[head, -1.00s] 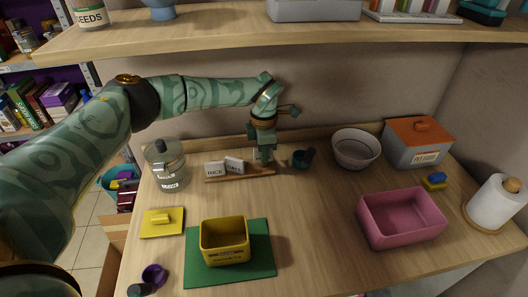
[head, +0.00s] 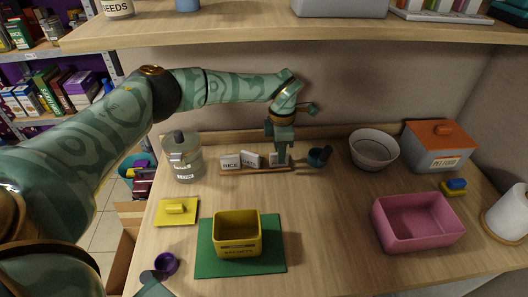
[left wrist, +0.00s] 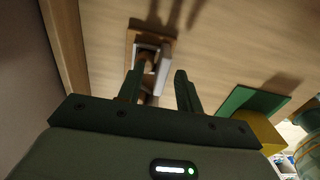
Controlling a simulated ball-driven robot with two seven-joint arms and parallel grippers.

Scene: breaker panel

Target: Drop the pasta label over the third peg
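A low wooden peg rack (head: 257,170) stands near the back wall with white labels on it. The left one reads RICE (head: 230,161); a second label (head: 250,159) leans beside it, its text too small to read. A third white label (head: 273,158) is at the rack's right part, partly hidden by my left gripper (head: 281,156); I cannot read it. In the left wrist view, the gripper's two fingers (left wrist: 158,84) stand apart, with a white label (left wrist: 164,66) between or just beyond them and a gap beside the right finger. The pegs are hidden.
A glass jar (head: 183,160) stands left of the rack and a small dark teal cup (head: 318,156) close on its right. A bowl (head: 373,149), pink bin (head: 417,223) and yellow bin (head: 237,235) are farther off. The shelf (head: 250,34) overhangs above. The middle counter is clear.

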